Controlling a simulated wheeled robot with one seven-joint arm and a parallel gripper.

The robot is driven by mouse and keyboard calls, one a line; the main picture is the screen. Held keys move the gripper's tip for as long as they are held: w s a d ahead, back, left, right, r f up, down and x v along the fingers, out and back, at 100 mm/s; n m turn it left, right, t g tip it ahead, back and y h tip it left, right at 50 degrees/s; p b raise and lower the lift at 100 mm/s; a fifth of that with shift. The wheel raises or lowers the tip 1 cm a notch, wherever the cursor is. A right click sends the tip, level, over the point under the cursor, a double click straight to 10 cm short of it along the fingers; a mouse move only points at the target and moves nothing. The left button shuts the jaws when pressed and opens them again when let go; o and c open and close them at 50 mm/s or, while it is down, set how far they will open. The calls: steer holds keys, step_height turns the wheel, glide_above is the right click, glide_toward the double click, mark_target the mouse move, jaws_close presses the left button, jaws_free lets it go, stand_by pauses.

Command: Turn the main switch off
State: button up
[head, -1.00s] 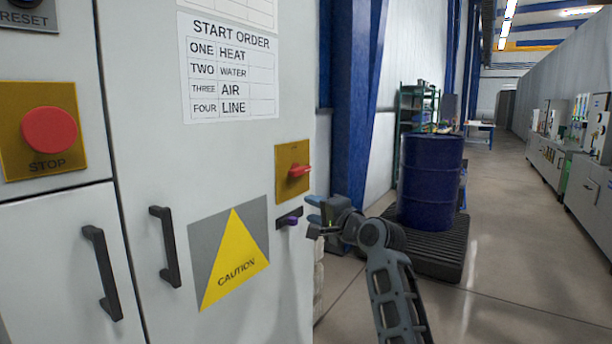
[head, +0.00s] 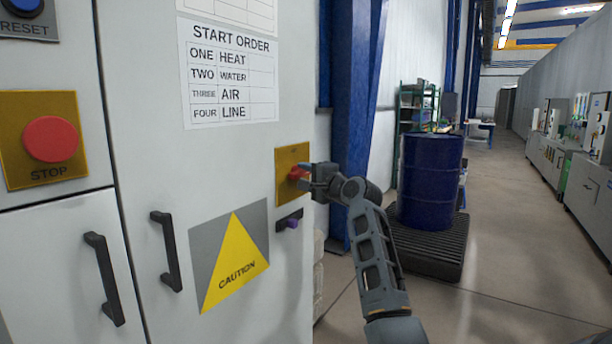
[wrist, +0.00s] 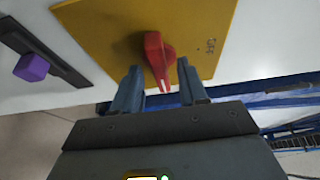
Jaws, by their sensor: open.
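The main switch is a red rotary handle (head: 297,173) on a yellow plate (head: 283,185) at the right side of the grey cabinet front. My gripper (head: 312,177) is at the handle. In the wrist view my gripper (wrist: 157,88) is open, with one finger on each side of the handle's tip and visible gaps to both.
A purple knob on a dark strip (head: 290,222) sits just below the plate. A red STOP button (head: 51,139) and black door handles (head: 165,250) are further left. A blue drum (head: 430,180) stands on a black pallet at the right. The aisle floor beyond is clear.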

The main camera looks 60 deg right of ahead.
jaws_close()
stand_by(0.5)
steer(key=shift+f+n+b, duration=0.2)
steer(key=shift+n+b, duration=0.1)
steer(key=shift+b, duration=0.25)
steer(key=shift+w+d+f+n+t+y+b, duration=0.15)
steer(key=shift+n+t+y+b, duration=0.9)
steer(key=shift+n+b, duration=3.5)
steer(key=shift+s+d+f+n+t+y+b, duration=0.15)
steer(key=shift+n+t+y+b, duration=0.95)
steer(key=shift+n+b, duration=3.4)
steer(key=shift+w+d+f+n+t+y+b, duration=0.15)
steer(key=shift+n+t+y+b, duration=1.05)
steer(key=shift+b, duration=5.95)
steer(key=shift+r+n+g, duration=0.1)
steer(key=shift+n+g, duration=0.35)
steer(key=shift+n, duration=0.4)
